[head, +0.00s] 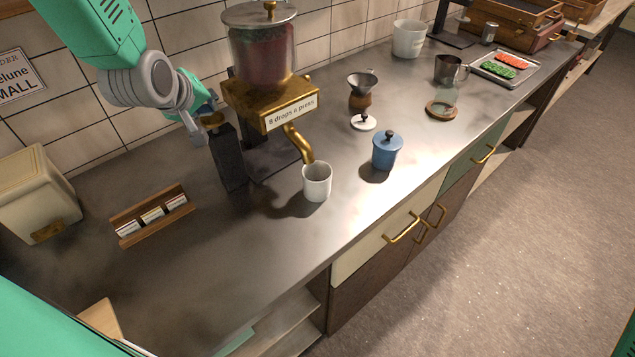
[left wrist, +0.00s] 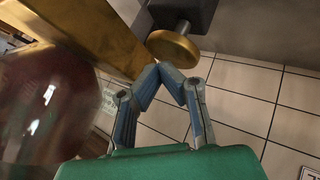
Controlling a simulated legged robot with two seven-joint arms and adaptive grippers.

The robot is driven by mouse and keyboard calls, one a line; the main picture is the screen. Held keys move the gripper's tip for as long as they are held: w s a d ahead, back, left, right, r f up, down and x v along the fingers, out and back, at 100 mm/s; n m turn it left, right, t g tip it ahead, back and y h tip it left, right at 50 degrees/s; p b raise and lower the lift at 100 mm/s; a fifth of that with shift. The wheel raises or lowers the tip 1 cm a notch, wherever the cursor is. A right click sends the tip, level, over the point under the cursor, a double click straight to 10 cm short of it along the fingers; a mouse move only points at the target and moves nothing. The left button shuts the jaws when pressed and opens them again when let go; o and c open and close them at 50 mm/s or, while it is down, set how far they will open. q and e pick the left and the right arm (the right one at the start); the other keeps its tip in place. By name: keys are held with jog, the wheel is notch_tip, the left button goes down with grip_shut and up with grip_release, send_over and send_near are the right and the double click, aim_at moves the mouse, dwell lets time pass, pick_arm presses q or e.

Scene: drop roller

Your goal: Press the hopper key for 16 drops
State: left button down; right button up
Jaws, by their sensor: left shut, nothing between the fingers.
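The hopper (head: 262,55) stands on the counter against the tiled wall, with dark red contents and a brass base labelled "8 drops a press". Its brass key (head: 213,119) is a round button on top of a dark post left of the base; it also shows in the left wrist view (left wrist: 173,48). A white cup (head: 317,183) stands upright under the brass spout (head: 298,143). My left gripper (head: 207,106) is shut and empty, its fingertips right by the key; in the left wrist view the fingertips (left wrist: 168,69) overlap its edge. I cannot tell whether they touch. My right gripper is out of view.
A blue lidded jar (head: 387,151) and a dripper on a stand (head: 361,92) are to the right. A wooden rack with small labelled blocks (head: 152,214) and a cream box (head: 43,195) are to the left. The counter in front of the cup is clear.

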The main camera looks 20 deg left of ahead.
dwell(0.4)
pick_arm(q)
jog(key=shift+s+f, duration=0.1)
jog(key=shift+f, duration=0.25)
jog(key=shift+f+b, duration=0.65)
dwell(0.7)
jog(key=shift+r, duration=0.1)
jog(key=shift+r+p, duration=1.05)
